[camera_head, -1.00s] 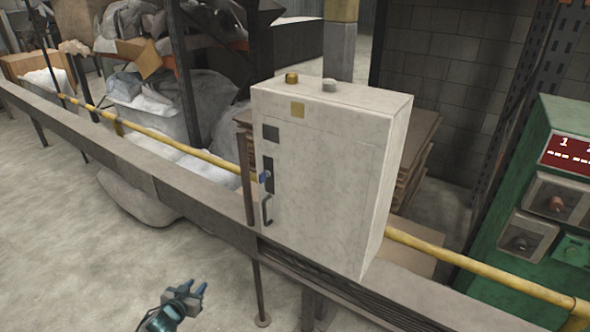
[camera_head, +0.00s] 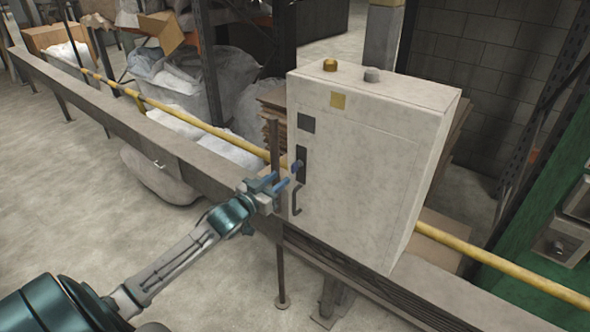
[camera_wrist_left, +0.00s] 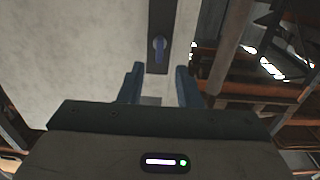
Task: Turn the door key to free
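The blue door key (camera_head: 297,166) sits in a dark lock plate (camera_head: 301,158) on the front of the pale control cabinet (camera_head: 365,165). A dark handle (camera_head: 296,200) is just below it. The key also shows in the left wrist view (camera_wrist_left: 159,50), upright on its plate, just beyond the fingertips. My left gripper (camera_head: 282,184) is in front of the cabinet door, slightly below and left of the key. Its two blue fingers (camera_wrist_left: 160,85) are apart with nothing between them, and the key is not touched. My right gripper is in neither view.
A yellow rail (camera_head: 200,124) and a grey beam (camera_head: 130,122) run behind and beside the cabinet. A green machine (camera_head: 545,225) is at the right.

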